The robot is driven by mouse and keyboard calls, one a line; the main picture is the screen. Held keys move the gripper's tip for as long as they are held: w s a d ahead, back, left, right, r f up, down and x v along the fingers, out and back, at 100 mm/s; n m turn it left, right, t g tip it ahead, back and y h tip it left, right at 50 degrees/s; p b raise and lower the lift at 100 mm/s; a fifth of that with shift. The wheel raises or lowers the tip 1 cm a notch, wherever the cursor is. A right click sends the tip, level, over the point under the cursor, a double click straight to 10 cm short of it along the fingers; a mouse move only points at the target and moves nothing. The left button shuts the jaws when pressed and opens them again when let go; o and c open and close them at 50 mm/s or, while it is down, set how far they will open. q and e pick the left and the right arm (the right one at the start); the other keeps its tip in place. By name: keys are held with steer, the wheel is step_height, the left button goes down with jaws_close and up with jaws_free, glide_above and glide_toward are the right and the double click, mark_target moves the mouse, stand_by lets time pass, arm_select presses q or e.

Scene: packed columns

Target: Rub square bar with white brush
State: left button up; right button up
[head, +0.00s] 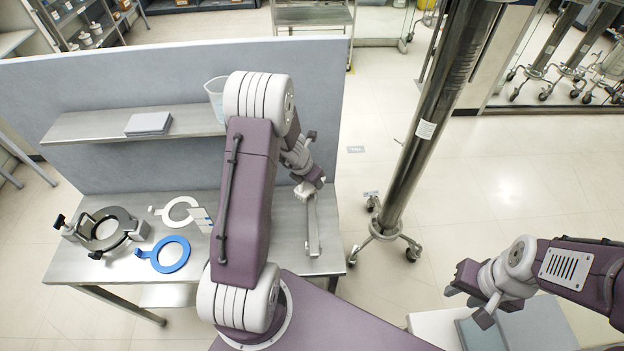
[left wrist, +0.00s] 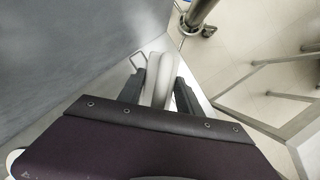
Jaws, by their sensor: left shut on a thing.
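The square bar (head: 313,232) is a long grey metal bar lying on the right part of the metal table (head: 75,262). My left gripper (head: 309,186) is over the far end of the bar. In the left wrist view its dark fingers (left wrist: 160,88) are shut on a pale, rounded thing, which looks like the white brush (left wrist: 158,72). Whether the brush touches the bar is hidden. My right gripper (head: 470,292) is open and empty, well right of the table.
A blue ring (head: 168,268), a white ring (head: 166,212) and a dark ring clamp (head: 90,243) lie at the table's left. A shelf (head: 80,124) holds a grey block (head: 148,123) and a clear beaker (head: 213,90). A steel column (head: 425,130) stands right of the table.

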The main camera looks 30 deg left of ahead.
arm_select(q)
steer(key=shift+r+p, duration=2.25)
steer(key=shift+r, duration=0.45)
step_height(320, 180, up, 3)
steer(key=p, duration=0.3)
steer(key=shift+r, duration=0.1)
